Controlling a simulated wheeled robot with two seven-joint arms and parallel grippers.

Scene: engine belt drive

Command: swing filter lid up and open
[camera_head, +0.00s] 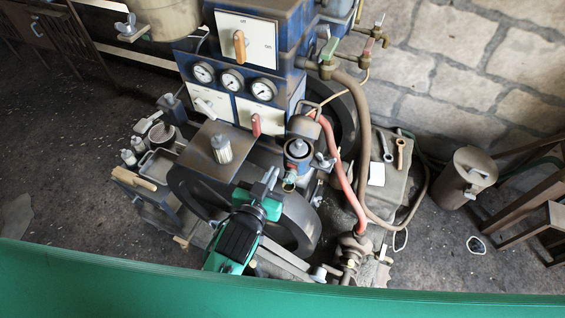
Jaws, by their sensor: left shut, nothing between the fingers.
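The filter housing (298,153) is a small dark blue round body with a grey top piece, right of the big wheel on the engine. A brownish rounded lid (303,126) with a wire loop handle stands behind and above it. It looks tilted up, but its hinge and exact angle are too small to tell. My left gripper (271,178) is grey on a green and black wrist. It is shut and empty, just left of and below the housing, and I see no clear contact with the lid. My right gripper is not in view.
A grey ribbed cylinder (221,148) stands on a brown plate left of the housing. A red hose (343,178) and a brown hose (365,130) run down on the right. Gauges (232,80) and levers sit on the panel above. A metal can (466,178) stands on the floor at right.

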